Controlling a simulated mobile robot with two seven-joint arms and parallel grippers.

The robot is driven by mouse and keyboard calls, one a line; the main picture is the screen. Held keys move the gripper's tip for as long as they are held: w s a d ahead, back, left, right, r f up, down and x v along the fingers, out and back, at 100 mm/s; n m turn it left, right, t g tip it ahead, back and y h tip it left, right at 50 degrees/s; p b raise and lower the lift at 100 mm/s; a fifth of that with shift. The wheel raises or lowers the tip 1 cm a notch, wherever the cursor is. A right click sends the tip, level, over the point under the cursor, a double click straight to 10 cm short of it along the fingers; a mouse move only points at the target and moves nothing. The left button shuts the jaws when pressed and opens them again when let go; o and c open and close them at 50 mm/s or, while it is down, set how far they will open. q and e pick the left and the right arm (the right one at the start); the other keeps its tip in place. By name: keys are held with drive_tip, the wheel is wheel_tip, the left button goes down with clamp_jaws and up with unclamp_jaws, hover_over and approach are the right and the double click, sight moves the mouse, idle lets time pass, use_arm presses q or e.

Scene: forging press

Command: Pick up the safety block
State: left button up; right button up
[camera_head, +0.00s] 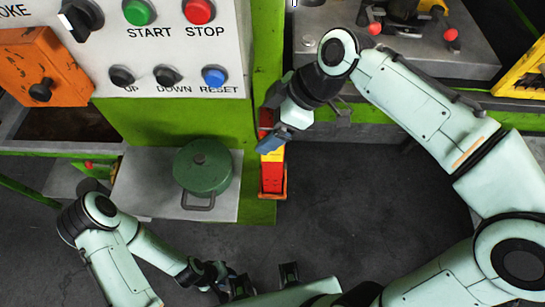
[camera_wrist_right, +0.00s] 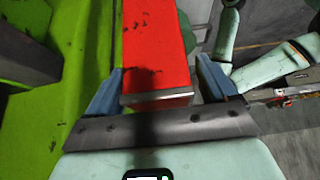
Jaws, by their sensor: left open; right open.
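The safety block (camera_head: 272,178) is a tall red and yellow block standing in an orange holder beside the green press frame. My right gripper (camera_head: 269,146) is at its upper part in the head view and hides some of it. In the right wrist view the red block (camera_wrist_right: 155,50) lies between the two blue fingers of my right gripper (camera_wrist_right: 160,88), which is open. A gap shows on the block's right side, with a narrower one on its left. My left gripper (camera_head: 236,281) is open and empty, low in the head view, away from the block.
A control panel (camera_head: 160,50) with buttons hangs at upper left, beside an orange box (camera_head: 40,75). A green lidded pot (camera_head: 203,168) stands on a grey shelf (camera_head: 140,185) left of the block. The green frame (camera_wrist_right: 85,70) is close left of my right gripper. Dark floor lies open right of the block.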

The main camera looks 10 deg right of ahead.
drive_tip(key=shift+a+f, duration=0.1)
drive_tip(key=shift+f, duration=0.1)
clamp_jaws()
drive_tip(key=shift+w+r, duration=0.1)
drive_tip(key=shift+r, duration=0.05)
